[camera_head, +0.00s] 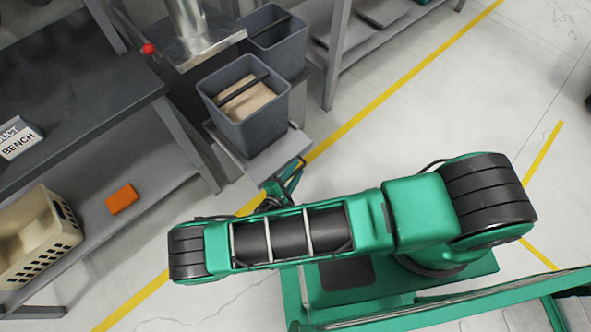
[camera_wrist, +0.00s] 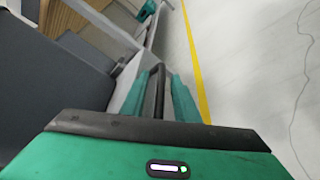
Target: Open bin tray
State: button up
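The bin tray (camera_head: 230,157) is a light grey plate low under a dark grey bin (camera_head: 262,124), jutting out past the bin's near side. In the wrist view the tray edge (camera_wrist: 130,92) runs along the left of my fingers. My gripper (camera_head: 296,172) is at the tray's near right side in the head view. In the wrist view a dark handle bar (camera_wrist: 158,92) stands between the two green fingers of my gripper (camera_wrist: 161,75). The fingers look apart, with a narrow gap beside the bar. Contact with the bar is not clear.
A second grey bin (camera_head: 276,48) stands behind the first. A dark bench (camera_head: 75,85) with a lower shelf is at the left, holding an orange box (camera_head: 122,199) and a cream crate (camera_head: 38,238). The floor (camera_head: 440,110) to the right is clear, crossed by a yellow line.

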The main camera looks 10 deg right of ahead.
jog(key=shift+s, duration=0.1)
jog(key=v, duration=1)
jog(key=shift+s+a, duration=0.2)
jog(key=shift+a, duration=0.1)
